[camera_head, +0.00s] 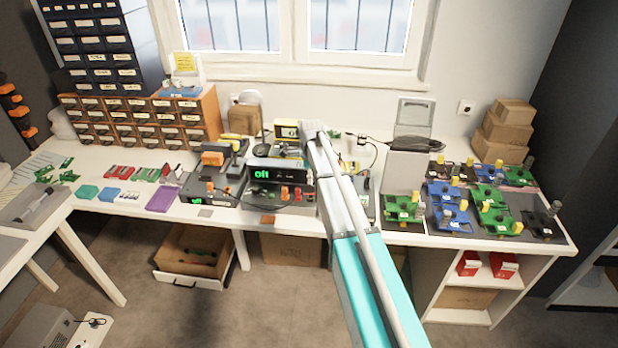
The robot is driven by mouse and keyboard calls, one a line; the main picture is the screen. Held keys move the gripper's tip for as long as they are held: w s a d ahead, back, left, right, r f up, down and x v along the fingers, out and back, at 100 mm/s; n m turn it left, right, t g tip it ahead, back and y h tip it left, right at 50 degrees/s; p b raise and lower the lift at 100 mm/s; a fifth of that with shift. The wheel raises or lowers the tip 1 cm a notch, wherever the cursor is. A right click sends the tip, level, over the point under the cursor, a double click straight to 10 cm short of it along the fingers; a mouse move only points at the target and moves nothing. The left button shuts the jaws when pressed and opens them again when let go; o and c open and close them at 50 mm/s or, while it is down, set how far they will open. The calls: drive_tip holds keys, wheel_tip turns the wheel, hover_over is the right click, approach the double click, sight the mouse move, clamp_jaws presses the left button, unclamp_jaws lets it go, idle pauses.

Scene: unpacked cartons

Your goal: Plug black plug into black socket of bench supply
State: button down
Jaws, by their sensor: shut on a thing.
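The bench supply (277,170), a black box with a lit green display, stands near the middle of the long white bench. Orange-red terminals show low on its front right. Its black socket is too small to make out. A dark lead (262,205) curves in front of it. I cannot pick out the black plug. My arm reaches up from the lower right and passes just right of the supply. My gripper does not show; the arm seems to cover it.
Another dark unit (208,200) with a green display stands to the left. Green and blue circuit boards (447,193) crowd the right side. Drawer cabinets (145,122) stand at the back left. A purple tray (163,199) lies near the front edge. An open drawer (190,258) is below.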

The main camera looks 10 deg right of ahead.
drive_tip(key=shift+f+b, duration=2.15)
drive_tip(key=shift+f, duration=0.25)
drive_tip(key=shift+f+b, duration=0.7)
drive_tip(key=shift+b, duration=0.05)
idle(1.4)
drive_tip(key=c, duration=0.5)
unclamp_jaws()
